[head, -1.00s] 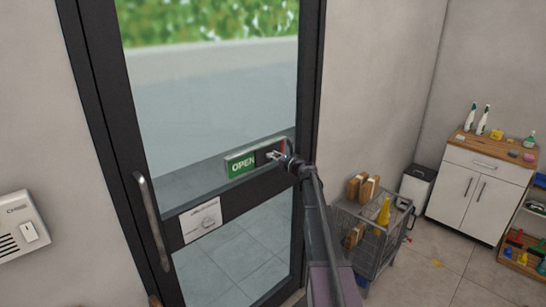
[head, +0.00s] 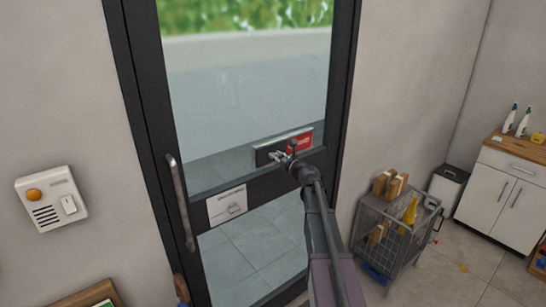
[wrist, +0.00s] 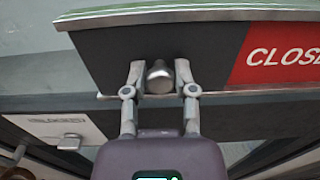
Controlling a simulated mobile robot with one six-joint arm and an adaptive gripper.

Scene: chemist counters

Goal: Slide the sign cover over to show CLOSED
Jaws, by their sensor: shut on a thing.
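The sign on the glass door shows a red CLOSED panel (head: 300,143) at its right end. The dark sliding cover (head: 266,153) sits over the left end, and no green shows. In the wrist view the cover (wrist: 110,62) fills the left, and the red panel (wrist: 285,50) reads "CLOSE" before the picture edge cuts it off. My gripper (wrist: 160,80) is shut on the round metal knob (wrist: 160,77) of the cover, one finger on each side. In the head view my gripper (head: 280,156) is at the cover, partly hiding it.
The black-framed door has a long handle (head: 180,205) at left and a paper notice (head: 227,205) below the sign. A wall intercom (head: 52,198) is far left. A wire cart (head: 388,235) with boxes stands right of my arm. A white cabinet (head: 500,200) is at the far right.

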